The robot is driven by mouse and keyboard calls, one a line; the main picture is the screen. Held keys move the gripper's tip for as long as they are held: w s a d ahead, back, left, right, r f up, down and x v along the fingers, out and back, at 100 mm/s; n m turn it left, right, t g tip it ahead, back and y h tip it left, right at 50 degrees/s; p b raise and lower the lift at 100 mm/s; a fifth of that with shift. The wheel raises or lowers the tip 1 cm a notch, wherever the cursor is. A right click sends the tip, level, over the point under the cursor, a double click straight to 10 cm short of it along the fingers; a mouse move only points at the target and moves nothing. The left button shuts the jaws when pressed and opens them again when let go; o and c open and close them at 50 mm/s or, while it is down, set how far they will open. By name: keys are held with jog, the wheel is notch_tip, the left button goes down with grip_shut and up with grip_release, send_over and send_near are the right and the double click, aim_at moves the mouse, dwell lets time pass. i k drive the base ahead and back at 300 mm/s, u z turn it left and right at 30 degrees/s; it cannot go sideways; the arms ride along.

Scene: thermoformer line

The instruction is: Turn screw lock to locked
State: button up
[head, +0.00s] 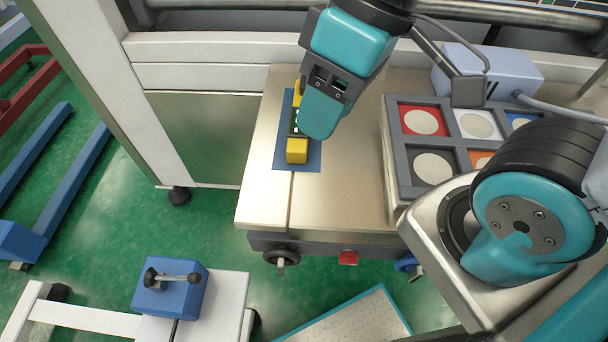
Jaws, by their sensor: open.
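Nothing touches the screw lock.
A blue plate (311,160) lies on the steel table (258,190) under my gripper. A grey tray (391,150) with coloured squares and round discs is to the right. A pale box (508,68) with a cable stands behind it. Green floor is open around the screw lock's beam.

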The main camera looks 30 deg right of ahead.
aim_at(346, 257)
jog(key=z, duration=0.4)
jog(key=k, duration=0.7)
jog(key=z, duration=0.5)
jog(key=k, duration=1)
jog(key=u, duration=0.55)
